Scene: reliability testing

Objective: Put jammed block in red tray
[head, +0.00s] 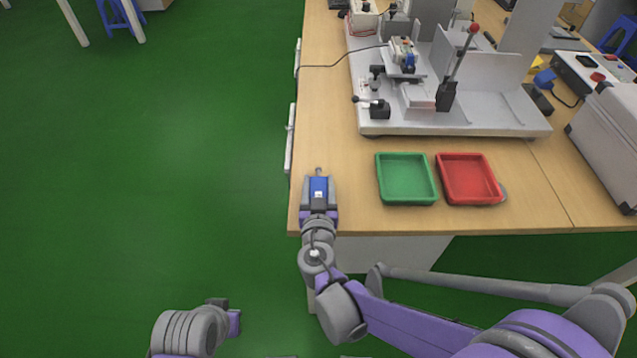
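The red tray (469,203) lies on the wooden table near its front edge and is empty. My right gripper (319,188) is above the table's front left corner, to the left of both trays. Its grey fingers are on either side of a blue block (319,187) with a small metal piece at its far end, and it appears to be shut on it. My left gripper (226,316) is low at the bottom, over the green floor, apart from the table. Its fingers are not clear.
An empty green tray (406,202) lies directly left of the red one. Behind the trays stands a grey test fixture (450,122) with a red-knobbed lever (460,60) and a small device clamped in it. A silver case (610,130) is at the right.

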